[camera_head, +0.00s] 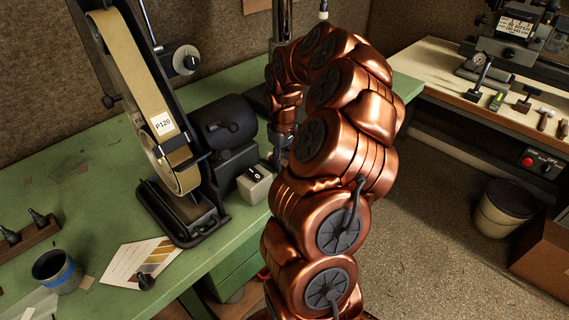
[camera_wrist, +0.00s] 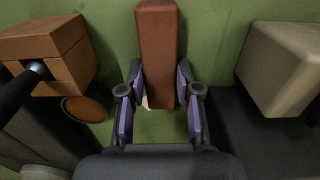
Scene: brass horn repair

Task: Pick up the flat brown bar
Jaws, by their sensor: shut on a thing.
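The flat brown bar (camera_wrist: 158,40) shows in the wrist view at the top middle, running away from me, with its near end between the fingers. My gripper (camera_wrist: 160,82) is shut on it, with one finger against each long side. The surface under the bar is green; I cannot tell whether the bar touches it or hangs just above. In the head view my copper-coloured arm hides the gripper and the bar.
In the wrist view a brown block (camera_wrist: 60,42) lies left and a pale box (camera_wrist: 285,65) stands close right. In the head view a belt sander (camera_head: 150,110) and a switch box (camera_head: 255,187) stand on the green bench (camera_head: 95,215). A bin (camera_head: 505,208) stands right.

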